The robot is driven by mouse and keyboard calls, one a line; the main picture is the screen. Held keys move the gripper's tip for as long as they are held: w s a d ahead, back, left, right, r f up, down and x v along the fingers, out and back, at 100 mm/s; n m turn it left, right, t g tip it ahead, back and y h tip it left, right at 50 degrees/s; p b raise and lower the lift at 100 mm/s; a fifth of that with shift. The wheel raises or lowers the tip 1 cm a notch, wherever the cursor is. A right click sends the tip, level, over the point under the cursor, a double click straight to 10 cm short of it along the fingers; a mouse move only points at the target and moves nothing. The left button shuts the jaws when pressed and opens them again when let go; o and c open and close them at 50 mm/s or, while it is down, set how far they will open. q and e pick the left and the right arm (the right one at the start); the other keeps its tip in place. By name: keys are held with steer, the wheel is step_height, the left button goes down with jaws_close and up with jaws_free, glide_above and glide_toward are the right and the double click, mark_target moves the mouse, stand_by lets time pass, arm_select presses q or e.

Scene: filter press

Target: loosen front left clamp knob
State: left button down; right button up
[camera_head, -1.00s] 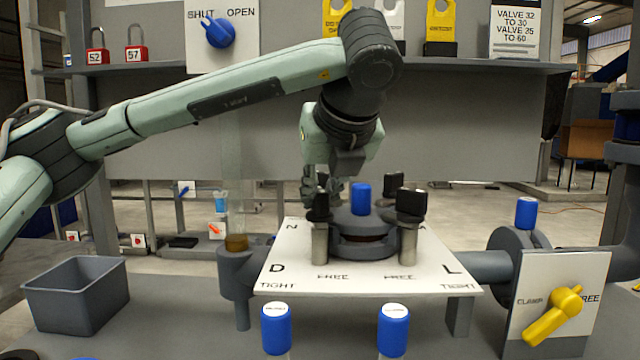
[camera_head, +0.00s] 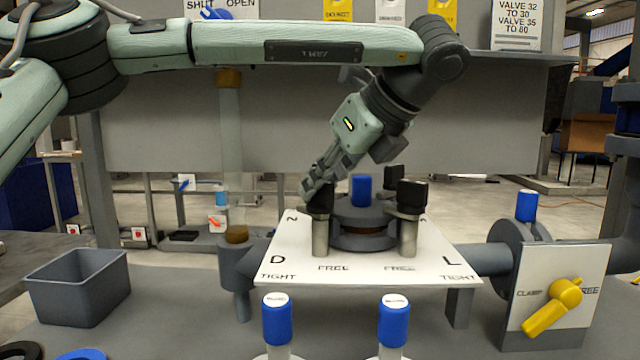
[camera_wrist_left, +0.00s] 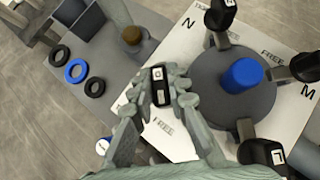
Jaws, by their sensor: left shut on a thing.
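The front left clamp knob (camera_head: 321,208) is black and sits on a metal post at the front left of the round clamp body (camera_head: 362,240). My left gripper (camera_head: 317,190) reaches it tilted from the upper right, its fingers around the knob's top. In the left wrist view the knob (camera_wrist_left: 160,86) sits between the two fingers (camera_wrist_left: 163,93), and the gripper is shut on it. The white plate (camera_head: 290,250) beneath has FREE and TIGHT marks. The front right knob (camera_head: 411,196) and back right knob (camera_head: 393,177) stand clear. My right gripper is out of view.
A blue cap (camera_head: 361,190) rises from the clamp's middle. Two blue-capped posts (camera_head: 277,320) (camera_head: 393,322) stand in front of the plate. A grey bin (camera_head: 78,290) is at left, and a yellow handle (camera_head: 553,308) is on a panel at right. A glass tube (camera_head: 231,160) stands behind left.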

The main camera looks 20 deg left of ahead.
arm_select(q)
steer(key=c, duration=1.5)
jaws_free()
steer(key=v, duration=1.2)
